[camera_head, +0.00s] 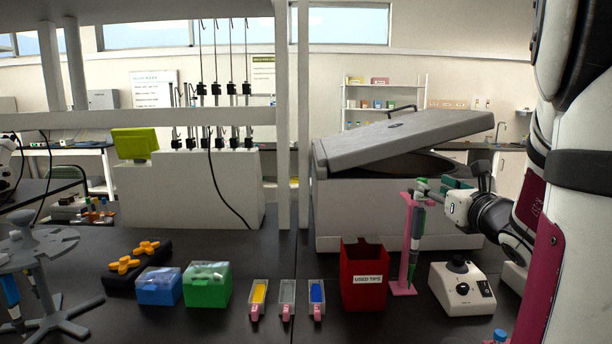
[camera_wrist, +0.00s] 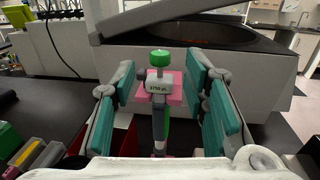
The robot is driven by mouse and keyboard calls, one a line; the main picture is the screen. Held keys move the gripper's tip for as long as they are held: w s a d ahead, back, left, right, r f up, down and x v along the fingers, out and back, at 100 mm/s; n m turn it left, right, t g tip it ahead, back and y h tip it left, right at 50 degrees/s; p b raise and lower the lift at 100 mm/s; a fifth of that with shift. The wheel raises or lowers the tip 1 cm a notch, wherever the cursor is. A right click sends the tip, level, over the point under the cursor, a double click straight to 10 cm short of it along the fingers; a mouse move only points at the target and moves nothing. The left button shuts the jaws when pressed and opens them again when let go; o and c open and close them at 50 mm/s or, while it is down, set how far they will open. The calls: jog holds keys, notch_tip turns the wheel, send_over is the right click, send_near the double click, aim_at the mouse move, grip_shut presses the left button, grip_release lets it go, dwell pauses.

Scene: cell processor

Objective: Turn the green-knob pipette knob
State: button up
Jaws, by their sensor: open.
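The green-knob pipette (camera_head: 416,235) hangs upright on a pink stand (camera_head: 404,287) right of the middle of the bench in the head view. In the wrist view its green knob (camera_wrist: 160,57) stands on top, above a grey body with a small display (camera_wrist: 158,87). My gripper (camera_head: 447,191) is at the height of the pipette's top, coming from the right. In the wrist view my gripper (camera_wrist: 167,85) is open, with one teal-padded finger on each side of the pipette. Neither finger visibly touches the knob.
A red used-tips bin (camera_head: 363,280) stands just left of the stand, and a white vortex mixer (camera_head: 461,289) just right. A large grey centrifuge (camera_head: 340,190) with a raised lid is close behind. Coloured troughs (camera_head: 287,298) and tip boxes (camera_head: 207,285) lie further left.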

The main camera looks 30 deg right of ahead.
aim_at(425, 182)
jog(key=x, duration=0.6)
jog(key=shift+w, duration=0.2)
grip_shut()
